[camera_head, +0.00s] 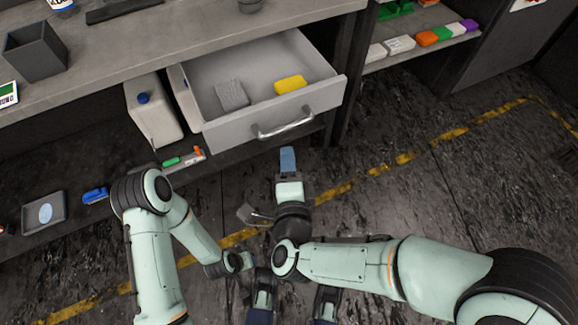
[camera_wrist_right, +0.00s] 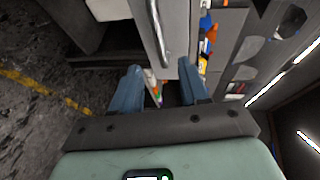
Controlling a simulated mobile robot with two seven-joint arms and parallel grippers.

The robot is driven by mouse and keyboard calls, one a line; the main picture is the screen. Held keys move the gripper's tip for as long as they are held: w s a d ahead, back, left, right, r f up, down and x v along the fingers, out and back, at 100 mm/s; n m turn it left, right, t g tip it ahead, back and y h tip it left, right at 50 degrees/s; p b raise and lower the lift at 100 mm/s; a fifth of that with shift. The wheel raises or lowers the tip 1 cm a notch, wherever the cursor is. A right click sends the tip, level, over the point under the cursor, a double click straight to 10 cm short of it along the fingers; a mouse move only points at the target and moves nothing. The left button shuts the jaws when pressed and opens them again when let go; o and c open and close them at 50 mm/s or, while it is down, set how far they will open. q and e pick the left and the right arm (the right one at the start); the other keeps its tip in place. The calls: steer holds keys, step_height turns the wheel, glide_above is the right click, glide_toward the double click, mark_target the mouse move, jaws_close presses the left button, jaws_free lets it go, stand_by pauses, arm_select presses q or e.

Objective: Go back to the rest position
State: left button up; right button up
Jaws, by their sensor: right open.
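My right gripper (camera_head: 288,160) is in front of the open drawer (camera_head: 226,139), apart from its metal handle (camera_head: 284,124). In the right wrist view its two blue fingers (camera_wrist_right: 160,88) are spread with nothing held between them. The handle (camera_wrist_right: 158,35) shows beyond the fingers. My left arm comes in at the lower left and bends toward the middle. Its wrist end is low in the picture, near the right forearm, and its fingers cannot be made out clearly.
The drawer holds a grey block (camera_head: 231,95) and a yellow sponge (camera_head: 290,85). A white jug (camera_head: 153,112) stands left of the drawer. A lower shelf carries a small tray (camera_head: 44,212) and a blue tool (camera_head: 95,195). Floor to the right is open.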

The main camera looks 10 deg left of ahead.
arm_select(q)
steer(key=shift+w+r, duration=0.2)
steer(key=shift+w, duration=0.05)
arm_select(e)
steer(key=shift+s+d+r, duration=0.1)
steer(key=shift+s+d, duration=0.1)
steer(key=shift+s, duration=0.4)
